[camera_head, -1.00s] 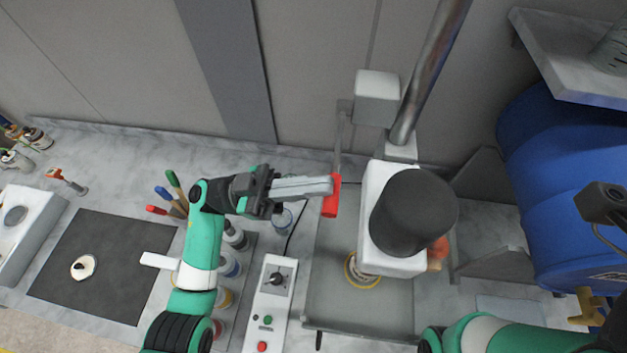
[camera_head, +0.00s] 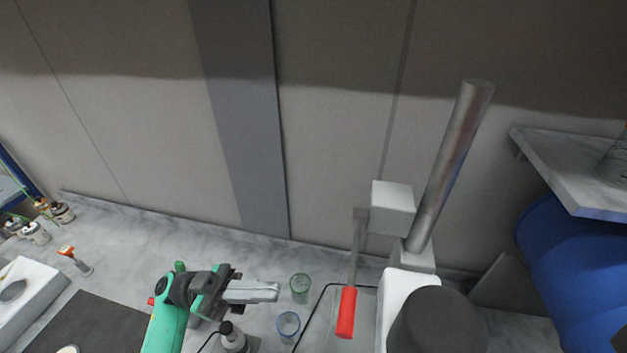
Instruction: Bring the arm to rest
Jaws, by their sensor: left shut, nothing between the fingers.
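My left arm is green and black and comes up from the bottom left. Its gripper (camera_head: 272,291) points right over the bench, with the fingers shut and nothing between them. The red lever handle (camera_head: 346,312) of the coater machine hangs to the right of the fingertips, with a clear gap between. The machine's white body and dark cylinder (camera_head: 437,322) stand further right, cut by the bottom edge. My right gripper is out of view.
A green glass (camera_head: 300,288) and a blue glass (camera_head: 288,325) stand close to the left fingertips. A dark-capped bottle (camera_head: 233,338) is below the gripper. A metal post (camera_head: 452,165) rises behind the machine. A blue drum (camera_head: 570,265) and a shelf (camera_head: 580,165) are at right.

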